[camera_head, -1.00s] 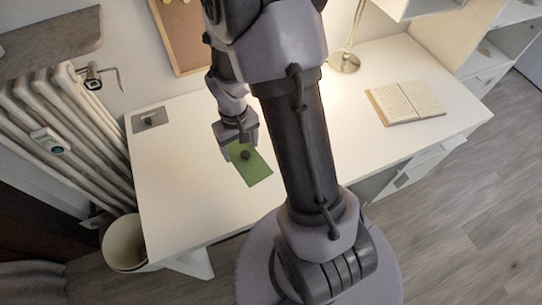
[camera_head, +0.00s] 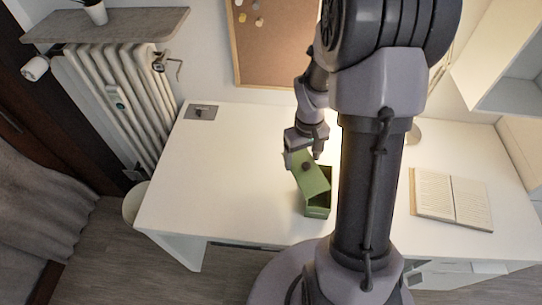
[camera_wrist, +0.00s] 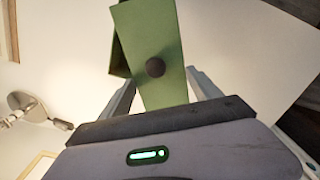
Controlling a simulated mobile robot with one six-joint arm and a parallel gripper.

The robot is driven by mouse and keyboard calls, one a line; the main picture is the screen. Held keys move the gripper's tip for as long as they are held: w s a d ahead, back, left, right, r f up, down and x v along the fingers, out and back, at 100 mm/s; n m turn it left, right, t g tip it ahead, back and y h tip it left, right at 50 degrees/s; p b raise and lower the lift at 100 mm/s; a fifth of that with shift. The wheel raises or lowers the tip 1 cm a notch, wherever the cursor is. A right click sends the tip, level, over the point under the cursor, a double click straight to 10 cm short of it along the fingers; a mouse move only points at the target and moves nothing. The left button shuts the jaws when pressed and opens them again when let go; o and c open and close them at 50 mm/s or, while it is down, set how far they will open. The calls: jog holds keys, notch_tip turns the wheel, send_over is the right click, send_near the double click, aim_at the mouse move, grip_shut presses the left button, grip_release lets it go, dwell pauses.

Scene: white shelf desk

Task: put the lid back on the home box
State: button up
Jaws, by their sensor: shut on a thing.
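The green lid (camera_head: 317,183), with a dark round knob, is held at its far end by my gripper (camera_head: 302,148). It is tilted over the green home box (camera_head: 318,212), which stands on the desk. Part of the box's dark inside shows beside and below the lid, so the lid does not fully cover it. In the wrist view the lid (camera_wrist: 150,40) lies between the two fingers of my gripper (camera_wrist: 162,92), with the knob facing the camera. A darker green face shows along its left side. The lid hides much of the box.
The white desk (camera_head: 220,190) is clear to the left of the box. A grey plate with a small dark item (camera_head: 201,112) lies at the back left. An open book (camera_head: 450,198) lies at the right. A corkboard (camera_head: 275,50) hangs behind.

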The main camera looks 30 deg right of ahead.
aim_at(319, 173)
jog(key=s+d+f+b, duration=0.1)
jog(key=f, duration=0.1)
jog(key=s+d+f+b, duration=0.1)
jog(key=d+f+b, duration=0.1)
jog(key=s+d+f+b, duration=0.1)
jog(key=f+b, duration=0.1)
jog(key=f, duration=0.1)
jog(key=shift+d, duration=0.4)
jog(key=shift+f, duration=0.15)
dwell(1.5)
jog(key=o, duration=1.4)
jog(key=shift+o, duration=0.4)
notch_tip(319, 173, up, 7)
jog(key=p, duration=0.5)
jog(key=shift+p, duration=0.35)
